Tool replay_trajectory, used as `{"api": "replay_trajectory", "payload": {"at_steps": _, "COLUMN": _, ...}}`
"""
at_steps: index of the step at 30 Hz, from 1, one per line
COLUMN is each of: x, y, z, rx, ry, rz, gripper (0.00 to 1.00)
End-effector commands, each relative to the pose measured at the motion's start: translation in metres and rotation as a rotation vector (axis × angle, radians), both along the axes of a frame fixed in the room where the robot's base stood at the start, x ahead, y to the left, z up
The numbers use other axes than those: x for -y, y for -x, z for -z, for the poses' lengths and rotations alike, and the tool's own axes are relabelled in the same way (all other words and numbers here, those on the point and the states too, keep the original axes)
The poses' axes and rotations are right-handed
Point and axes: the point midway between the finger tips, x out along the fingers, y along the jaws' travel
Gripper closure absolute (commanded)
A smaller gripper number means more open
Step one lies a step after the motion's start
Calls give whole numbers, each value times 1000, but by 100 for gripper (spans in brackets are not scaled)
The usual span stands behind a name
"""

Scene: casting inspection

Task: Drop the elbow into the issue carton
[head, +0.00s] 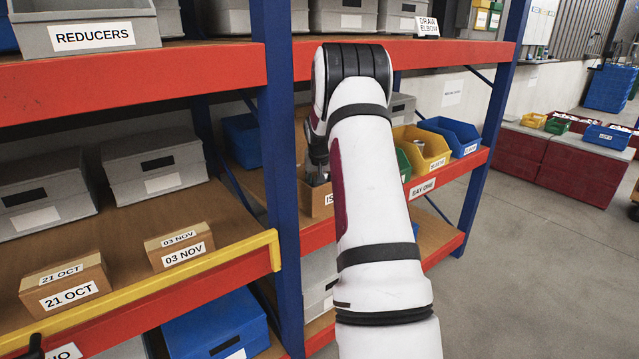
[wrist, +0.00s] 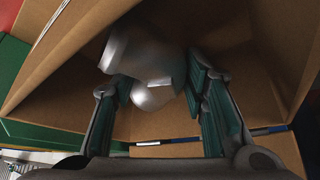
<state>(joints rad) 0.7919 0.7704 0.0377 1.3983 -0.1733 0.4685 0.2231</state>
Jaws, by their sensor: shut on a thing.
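The elbow (wrist: 145,65) is a silvery grey metal fitting with a rounded body, seen in the wrist view between the green-padded fingers of my gripper (wrist: 160,92). My gripper is shut on it. The brown cardboard issue carton (wrist: 165,122) surrounds the elbow in the wrist view, with its walls and flaps around the fingers. In the head view the carton (head: 317,200) stands on the middle shelf, its label partly hidden by my arm. My gripper (head: 317,172) points down at the carton's opening there. I cannot tell whether the elbow touches the carton floor.
A blue rack post (head: 277,130) stands left of the carton. A yellow bin (head: 425,150) and a blue bin (head: 452,135) are to the right, with a green bin partly behind my arm. The red upper shelf beam (head: 430,52) runs above. Dated cartons (head: 65,283) sit at left.

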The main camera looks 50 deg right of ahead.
Motion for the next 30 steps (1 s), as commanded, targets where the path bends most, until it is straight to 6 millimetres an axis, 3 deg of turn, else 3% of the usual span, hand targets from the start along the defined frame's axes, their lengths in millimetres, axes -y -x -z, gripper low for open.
{"api": "replay_trajectory", "payload": {"at_steps": 24, "x": 0, "y": 0, "z": 11, "rx": 2, "ry": 1, "rz": -1, "gripper": 100}}
{"api": "replay_trajectory", "payload": {"at_steps": 25, "x": 0, "y": 0, "z": 13, "rx": 0, "ry": -1, "rz": -1, "gripper": 53}}
{"api": "replay_trajectory", "payload": {"at_steps": 27, "x": 0, "y": 0, "z": 12, "rx": 0, "ry": -1, "rz": -1, "gripper": 40}}
{"api": "replay_trajectory", "payload": {"at_steps": 30, "x": 0, "y": 0, "z": 12, "rx": 0, "ry": -1, "rz": -1, "gripper": 40}}
